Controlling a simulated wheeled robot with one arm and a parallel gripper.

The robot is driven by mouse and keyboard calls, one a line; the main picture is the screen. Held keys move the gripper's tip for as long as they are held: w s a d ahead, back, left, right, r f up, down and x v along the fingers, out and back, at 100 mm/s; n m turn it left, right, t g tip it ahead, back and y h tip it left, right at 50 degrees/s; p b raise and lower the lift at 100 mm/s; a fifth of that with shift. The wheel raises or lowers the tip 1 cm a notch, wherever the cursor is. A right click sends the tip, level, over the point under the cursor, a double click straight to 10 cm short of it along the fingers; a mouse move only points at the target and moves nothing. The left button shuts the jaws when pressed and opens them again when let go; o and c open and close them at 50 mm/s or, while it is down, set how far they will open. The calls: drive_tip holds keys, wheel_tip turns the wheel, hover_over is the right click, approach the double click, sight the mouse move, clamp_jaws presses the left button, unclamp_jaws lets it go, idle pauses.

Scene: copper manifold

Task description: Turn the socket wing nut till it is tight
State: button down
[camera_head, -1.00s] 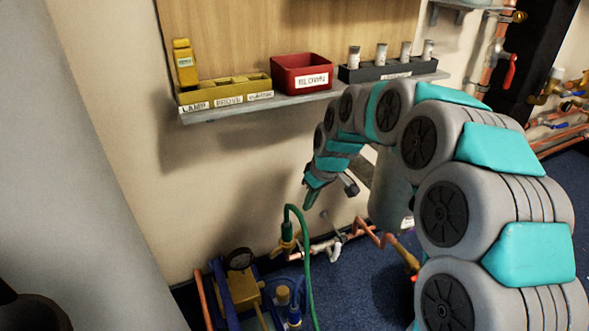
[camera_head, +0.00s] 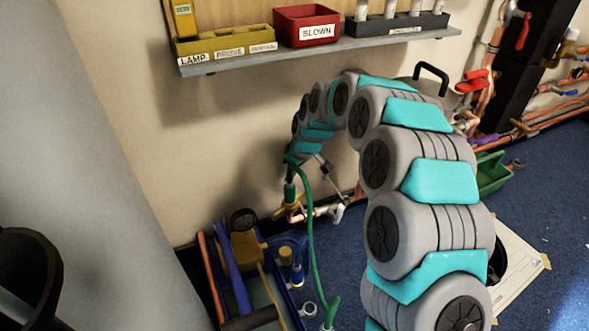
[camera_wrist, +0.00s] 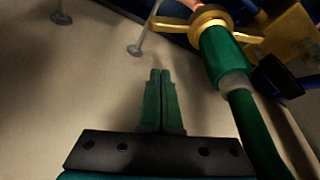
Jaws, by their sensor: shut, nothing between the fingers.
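The brass wing nut (camera_wrist: 207,19) sits around the pipe end at the top of the wrist view, with wings out to both sides. The green hose coupling (camera_wrist: 225,58) is seated at it. In the head view the wing nut (camera_head: 291,209) is small, low by the wall, below the coupling (camera_head: 290,194). My gripper (camera_wrist: 161,72) has its green fingers shut together with nothing between them. It is apart from the wing nut, to its lower left in the wrist view. In the head view my gripper (camera_head: 291,161) is just above the coupling, its fingertips hard to make out.
A green hose (camera_head: 311,255) hangs down beside the pipe. A blue tool crate (camera_head: 213,285) stands on the floor at lower left. Copper and white pipe (camera_head: 330,211) runs along the wall. A shelf (camera_head: 330,50) with a red BLOWN bin (camera_head: 306,26) is above.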

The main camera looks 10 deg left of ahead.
drive_tip(key=d, duration=0.1)
drive_tip(key=s+d+f, duration=0.1)
drive_tip(key=f, duration=0.1)
drive_tip(key=shift+s+d+f+b, duration=0.15)
drive_tip(key=shift+s+d+b, duration=0.1)
drive_tip(key=shift+d+b, duration=0.15)
